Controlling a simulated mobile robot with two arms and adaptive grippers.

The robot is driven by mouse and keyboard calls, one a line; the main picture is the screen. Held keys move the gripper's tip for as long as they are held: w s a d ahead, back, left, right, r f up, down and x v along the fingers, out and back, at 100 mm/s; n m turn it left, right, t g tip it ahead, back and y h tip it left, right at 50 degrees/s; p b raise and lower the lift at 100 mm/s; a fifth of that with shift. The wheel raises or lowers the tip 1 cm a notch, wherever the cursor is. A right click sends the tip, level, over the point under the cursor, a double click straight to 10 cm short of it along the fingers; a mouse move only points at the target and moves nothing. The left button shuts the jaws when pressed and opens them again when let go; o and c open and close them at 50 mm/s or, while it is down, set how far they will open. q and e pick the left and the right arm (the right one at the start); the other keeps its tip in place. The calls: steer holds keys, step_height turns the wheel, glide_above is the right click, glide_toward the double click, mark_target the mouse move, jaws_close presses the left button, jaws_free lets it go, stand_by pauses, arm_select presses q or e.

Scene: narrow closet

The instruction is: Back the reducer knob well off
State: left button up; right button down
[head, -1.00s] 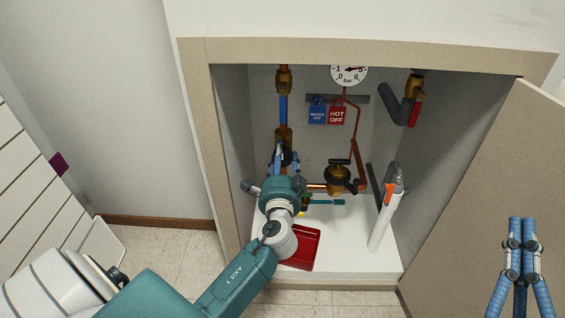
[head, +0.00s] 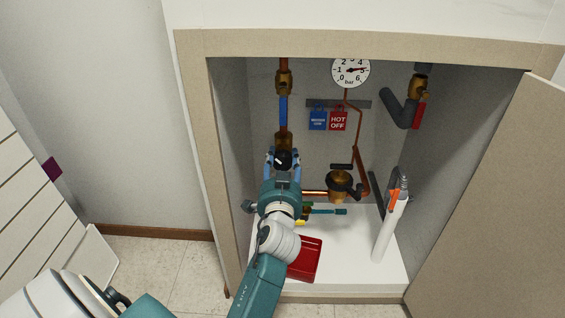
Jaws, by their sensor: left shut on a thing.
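The reducer knob (head: 283,160) is small and dark with a pale mark on its face. It sits at the lower end of the vertical pipe on the left inside the cabinet, just below a brass fitting (head: 284,141). My left gripper (head: 283,158) reaches up from below, its blue fingers on the left and right of the knob and shut on it. The wrist hides what lies below the knob. My right gripper is not in view.
A brass valve with a black handle (head: 341,185) is right of my wrist. Blue (head: 317,120) and red HOT OFF (head: 338,121) tags hang above. The door (head: 490,190) stands open at right.

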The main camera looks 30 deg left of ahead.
arm_select(q)
steer(key=shift+d+r, duration=0.1)
stand_by(0.5)
steer(key=o, duration=1.2)
